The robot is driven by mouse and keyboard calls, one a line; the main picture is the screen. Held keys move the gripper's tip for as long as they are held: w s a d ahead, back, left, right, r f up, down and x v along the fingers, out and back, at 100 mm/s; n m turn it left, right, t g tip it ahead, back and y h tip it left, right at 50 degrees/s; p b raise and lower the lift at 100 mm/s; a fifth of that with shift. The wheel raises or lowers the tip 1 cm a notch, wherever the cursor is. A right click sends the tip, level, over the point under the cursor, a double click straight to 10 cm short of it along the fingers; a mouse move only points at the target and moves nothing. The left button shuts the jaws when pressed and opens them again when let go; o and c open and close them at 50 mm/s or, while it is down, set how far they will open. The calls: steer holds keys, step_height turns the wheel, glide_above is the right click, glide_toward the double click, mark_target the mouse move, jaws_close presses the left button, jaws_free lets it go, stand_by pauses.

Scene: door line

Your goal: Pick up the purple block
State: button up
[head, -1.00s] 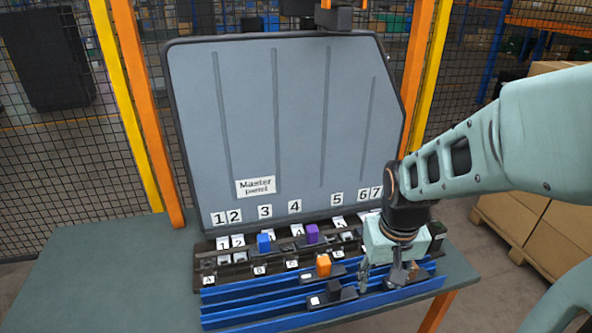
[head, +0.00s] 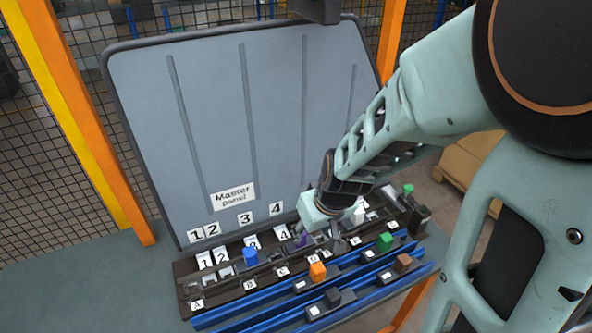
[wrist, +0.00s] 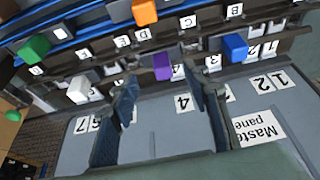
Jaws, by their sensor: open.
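The purple block (head: 302,240) stands in the dark rack below the panel, partly hidden by my gripper in the head view. In the wrist view the purple block (wrist: 162,66) shows between the fingers, beyond their tips, near label 4. My gripper (head: 325,240) points down over the rack close to the block. Its two fingers are apart and empty in the wrist view (wrist: 160,78). I cannot tell how much height is left between the fingertips and the block.
A blue block (head: 250,256) stands to the left in the rack. Orange (head: 318,271), black (head: 333,297), green (head: 385,241) and brown (head: 403,262) blocks sit on the front holders and blue rails (head: 255,315). The large grey Master panel (head: 270,120) rises behind.

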steer(key=w+a, duration=0.1)
steer(key=b, duration=0.5)
glide_above(307, 241)
steer(key=s+a, duration=0.1)
steer(key=s, duration=0.1)
step_height(307, 241, down, 5)
steer(key=shift+w+r+b+x, duration=0.1)
steer(key=shift+w+b+x, duration=0.1)
steer(key=shift+b+x, duration=0.5)
steer(key=shift+w+r+b+x, duration=0.15)
steer(key=shift+b+x, duration=0.3)
steer(key=shift+x, duration=0.6)
steer(key=shift+w+f+b+x, duration=0.1)
steer(key=shift+w+b+x, duration=0.1)
steer(key=shift+b+x, duration=0.5)
steer(key=shift+a, duration=0.1)
steer(key=shift+c, duration=0.2)
steer(key=shift+w+r, duration=0.1)
jaws_close()
